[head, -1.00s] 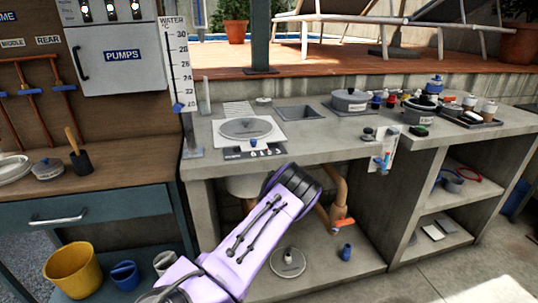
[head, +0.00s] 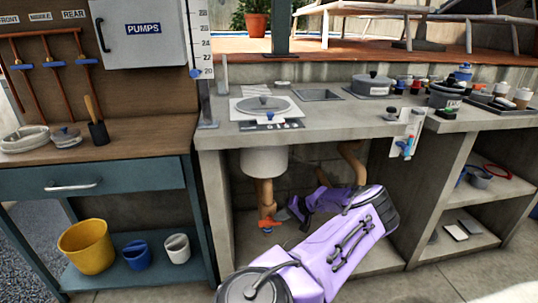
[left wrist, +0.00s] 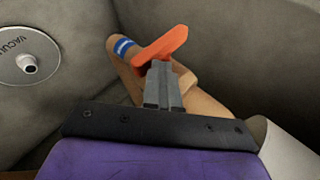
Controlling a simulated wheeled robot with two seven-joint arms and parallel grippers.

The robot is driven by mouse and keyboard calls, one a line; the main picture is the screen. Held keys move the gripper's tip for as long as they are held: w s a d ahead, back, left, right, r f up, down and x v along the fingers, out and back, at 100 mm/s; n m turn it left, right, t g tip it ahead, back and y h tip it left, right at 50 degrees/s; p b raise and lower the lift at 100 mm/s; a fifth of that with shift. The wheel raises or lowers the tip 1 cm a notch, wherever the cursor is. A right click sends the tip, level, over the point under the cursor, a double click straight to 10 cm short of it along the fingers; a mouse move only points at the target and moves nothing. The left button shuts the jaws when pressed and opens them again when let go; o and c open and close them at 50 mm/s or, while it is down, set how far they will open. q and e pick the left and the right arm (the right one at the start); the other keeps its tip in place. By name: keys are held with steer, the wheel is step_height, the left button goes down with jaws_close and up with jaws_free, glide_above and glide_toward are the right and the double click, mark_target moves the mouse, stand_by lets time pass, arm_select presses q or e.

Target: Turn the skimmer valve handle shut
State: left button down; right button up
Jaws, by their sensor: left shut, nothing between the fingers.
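In the left wrist view the orange handle (left wrist: 163,45) lies slanted just beyond my left fingertips (left wrist: 158,66), which are shut and empty. I cannot tell whether they touch it. The blue band (left wrist: 124,47) shows on the pipe (left wrist: 190,95). No label on the handle is readable. My right gripper is out of view.
A second tan pipe (head: 352,160) stands to the right, its lower part hidden by my arm. A round grey vacuum plate (left wrist: 25,55) is in the left wrist view. The concrete counter (head: 240,137) overhangs the bay.

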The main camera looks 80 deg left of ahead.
arm_select(q)
steer(key=shift+w+d+f, duration=0.15)
steer(key=shift+w, duration=0.3)
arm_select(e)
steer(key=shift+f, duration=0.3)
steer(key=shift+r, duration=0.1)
